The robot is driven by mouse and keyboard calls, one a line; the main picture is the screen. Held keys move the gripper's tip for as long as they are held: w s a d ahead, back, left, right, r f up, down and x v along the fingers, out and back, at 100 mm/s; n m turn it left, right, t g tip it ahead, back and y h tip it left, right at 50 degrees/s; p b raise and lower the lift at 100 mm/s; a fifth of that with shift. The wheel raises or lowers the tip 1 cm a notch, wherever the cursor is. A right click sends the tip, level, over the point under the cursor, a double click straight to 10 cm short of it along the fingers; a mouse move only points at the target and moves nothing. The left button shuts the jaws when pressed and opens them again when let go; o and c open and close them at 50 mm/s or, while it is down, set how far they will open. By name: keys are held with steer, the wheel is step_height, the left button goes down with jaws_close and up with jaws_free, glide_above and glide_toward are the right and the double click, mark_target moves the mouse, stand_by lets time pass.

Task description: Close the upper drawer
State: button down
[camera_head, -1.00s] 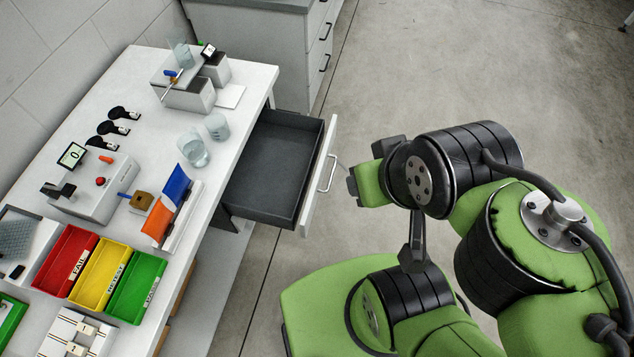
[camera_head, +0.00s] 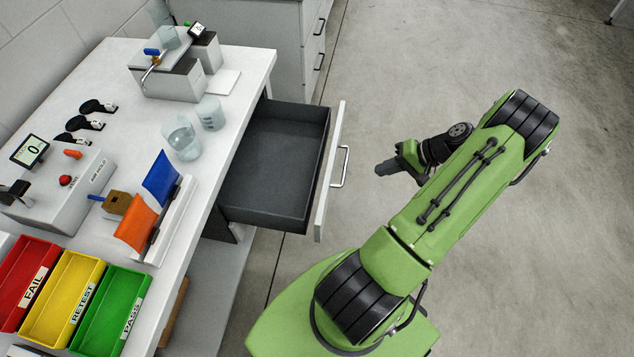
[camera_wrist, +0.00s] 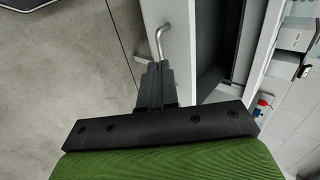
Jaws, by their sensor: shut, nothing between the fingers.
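The open drawer (camera_head: 312,196) sticks out from under the white table on its right side. Its dark grey inside looks empty. Its white front panel (camera_head: 326,190) carries a metal bar handle (camera_head: 344,167). My gripper (camera_head: 379,169) is to the right of the handle, apart from it in the head view, with its fingers pointing toward the panel. In the wrist view my gripper (camera_wrist: 157,68) has its fingers together and empty, close to the handle (camera_wrist: 163,36) and the front panel (camera_wrist: 178,45). Whether they touch cannot be told there.
The white table (camera_head: 225,105) holds glass beakers (camera_head: 183,140), devices and the red, yellow and green bins (camera_head: 110,310). A grey cabinet (camera_head: 275,50) with shut drawers stands behind. The concrete floor right of the drawer is clear apart from my base and arm.

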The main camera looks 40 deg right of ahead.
steer(key=shift+w+a+r+b+x, duration=0.15)
steer(key=shift+w+r+b+x, duration=0.25)
steer(key=shift+x, duration=1.75)
steer(key=shift+w+a+r+b+x, duration=0.15)
steer(key=shift+b+x, duration=0.3)
steer(key=shift+x, duration=1.75)
steer(key=shift+w+a+r+b+x, duration=0.15)
steer(key=shift+r+b+x, duration=0.25)
steer(key=shift+x, duration=1.75)
steer(key=shift+f, duration=0.1)
